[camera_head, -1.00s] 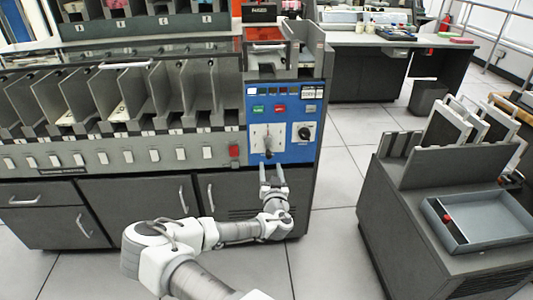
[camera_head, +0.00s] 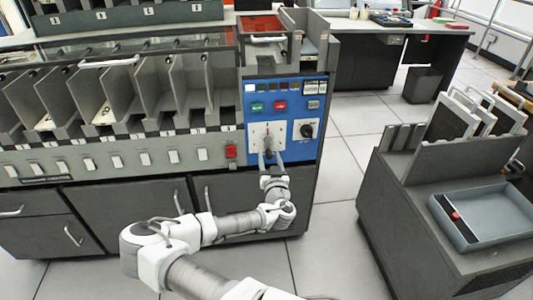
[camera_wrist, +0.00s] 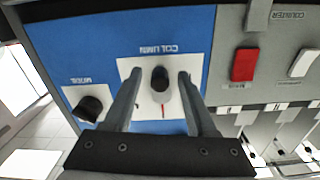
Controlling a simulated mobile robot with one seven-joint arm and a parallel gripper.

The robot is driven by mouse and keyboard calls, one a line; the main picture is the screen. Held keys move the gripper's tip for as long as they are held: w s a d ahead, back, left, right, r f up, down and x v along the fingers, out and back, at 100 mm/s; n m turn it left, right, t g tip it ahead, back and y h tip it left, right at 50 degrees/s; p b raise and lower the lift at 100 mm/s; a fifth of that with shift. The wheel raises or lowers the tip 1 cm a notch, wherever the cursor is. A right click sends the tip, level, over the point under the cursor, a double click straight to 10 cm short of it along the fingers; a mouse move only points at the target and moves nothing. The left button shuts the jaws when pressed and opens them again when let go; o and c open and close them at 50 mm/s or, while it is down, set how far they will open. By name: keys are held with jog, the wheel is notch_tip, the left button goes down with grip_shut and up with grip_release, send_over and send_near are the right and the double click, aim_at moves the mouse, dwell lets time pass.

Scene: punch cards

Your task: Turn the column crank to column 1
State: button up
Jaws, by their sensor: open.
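The column crank is a dark knob (camera_wrist: 159,78) on a white plate, which carries a small red mark, on the blue panel (camera_head: 310,148). In the wrist view the plate's label reads COLUMN, upside down. My gripper (camera_wrist: 157,80) is open, with one finger on each side of the knob and a gap visible beside it. In the head view my gripper (camera_head: 268,158) is in front of the lower part of the white plate and partly hides the crank. I cannot tell whether the fingers touch the knob.
A second dark knob (camera_wrist: 88,108), labelled MODE, sits beside the column plate. A red switch (camera_wrist: 244,64) is on the grey panel. Green (camera_head: 257,106) and red (camera_head: 280,105) buttons are above the crank. A dark cart (camera_head: 400,220) stands to the right, with clear floor between.

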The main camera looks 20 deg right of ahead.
jog(key=shift+w, duration=0.25)
jog(key=shift+d, duration=0.1)
grip_shut()
dwell(0.3)
